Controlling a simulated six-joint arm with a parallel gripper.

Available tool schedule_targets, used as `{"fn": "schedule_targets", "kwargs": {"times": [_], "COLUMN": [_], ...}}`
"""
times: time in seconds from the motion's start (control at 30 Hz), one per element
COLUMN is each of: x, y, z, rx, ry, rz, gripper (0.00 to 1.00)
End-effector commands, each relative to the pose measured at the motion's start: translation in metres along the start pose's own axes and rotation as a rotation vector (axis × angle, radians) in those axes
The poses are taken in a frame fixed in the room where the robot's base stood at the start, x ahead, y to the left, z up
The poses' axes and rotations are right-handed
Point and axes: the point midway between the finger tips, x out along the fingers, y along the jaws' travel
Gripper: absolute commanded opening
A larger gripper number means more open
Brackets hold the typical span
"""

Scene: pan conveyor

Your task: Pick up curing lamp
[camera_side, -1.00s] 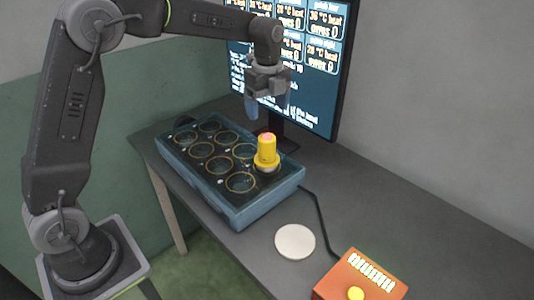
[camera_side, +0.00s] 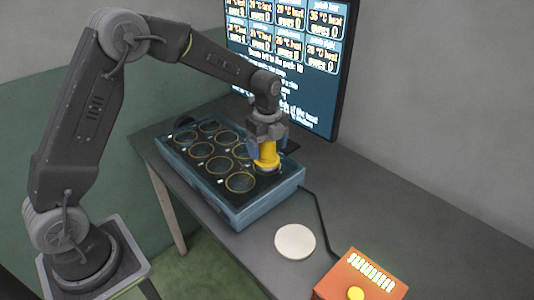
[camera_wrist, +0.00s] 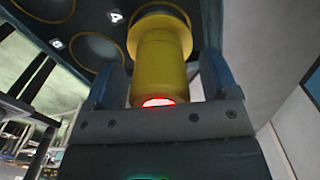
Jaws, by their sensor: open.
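The curing lamp (camera_side: 267,155) is a yellow upright cylinder with a wider yellow collar, standing at the right end of the blue tray box (camera_side: 237,215). In the wrist view the lamp (camera_wrist: 160,55) shows a glowing red end close to my gripper's body. My gripper (camera_side: 266,150) is lowered over the lamp from above. In the wrist view its two blue fingers (camera_wrist: 162,85) stand on either side of the lamp, open, with a gap visible at least on the right. The lamp's top is hidden by the gripper in the side view.
The box's dark top has several yellow-ringed round wells (camera_side: 240,182). A white disc (camera_side: 295,241) and an orange box (camera_side: 360,278) with a yellow button lie at the front right. A monitor (camera_side: 283,60) stands behind. A black cable (camera_side: 318,215) crosses the grey table.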

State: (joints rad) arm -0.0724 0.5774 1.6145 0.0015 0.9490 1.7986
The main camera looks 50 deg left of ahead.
Motion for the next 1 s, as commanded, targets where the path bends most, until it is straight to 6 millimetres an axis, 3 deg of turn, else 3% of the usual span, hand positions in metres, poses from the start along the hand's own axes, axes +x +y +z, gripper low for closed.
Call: {"fn": "schedule_targets", "kwargs": {"times": [0.17, 0.8, 1.0], "x": [-0.0001, -0.0011, -0.0015], "y": [0.0000, -0.0004, -0.0004], "z": [0.0001, 0.0002, 0.0002], "rx": [0.000, 0.000, -0.001], "ry": [0.000, 0.000, 0.000], "rz": [0.000, -0.002, -0.002], "gripper": [0.78, 0.17, 0.15]}}
